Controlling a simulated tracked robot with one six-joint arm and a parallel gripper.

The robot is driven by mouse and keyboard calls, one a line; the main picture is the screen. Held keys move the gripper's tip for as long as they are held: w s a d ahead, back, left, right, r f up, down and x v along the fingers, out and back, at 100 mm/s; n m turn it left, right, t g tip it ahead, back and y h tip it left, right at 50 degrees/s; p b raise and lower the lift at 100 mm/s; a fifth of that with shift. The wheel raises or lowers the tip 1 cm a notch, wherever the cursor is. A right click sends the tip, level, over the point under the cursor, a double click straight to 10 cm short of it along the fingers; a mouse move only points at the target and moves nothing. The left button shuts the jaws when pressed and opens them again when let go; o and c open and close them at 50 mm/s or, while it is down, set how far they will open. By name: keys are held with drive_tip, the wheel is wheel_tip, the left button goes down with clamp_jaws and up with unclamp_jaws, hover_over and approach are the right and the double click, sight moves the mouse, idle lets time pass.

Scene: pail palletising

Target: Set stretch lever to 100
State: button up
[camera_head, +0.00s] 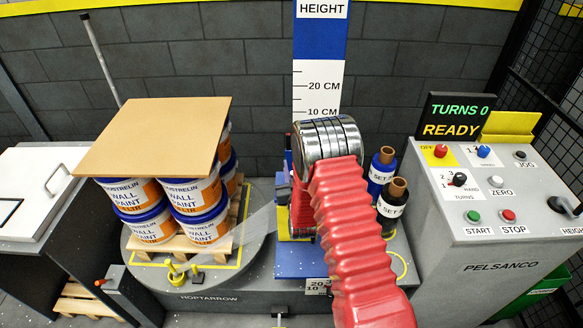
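I cannot make out a lever labelled stretch. The wrapping machine's blue carriage (288,262) stands in the middle, partly covered by my red sleeved arm. A small white scale plate (317,286) with 20 and 10 shows at its lower front, and my arm cuts off its right side. Clear film runs from the carriage toward the pallet load. My arm reaches up and away over the carriage and ends in a ringed metal wrist. My gripper's fingers are hidden behind the wrist and arm.
Stacked paint pails (201,225) under a cardboard sheet (158,134) stand on a pallet on the turntable (256,254). The control panel (472,266) reads TURNS 0, READY. A height mast (318,60) rises behind.

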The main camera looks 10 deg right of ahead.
clamp_jaws()
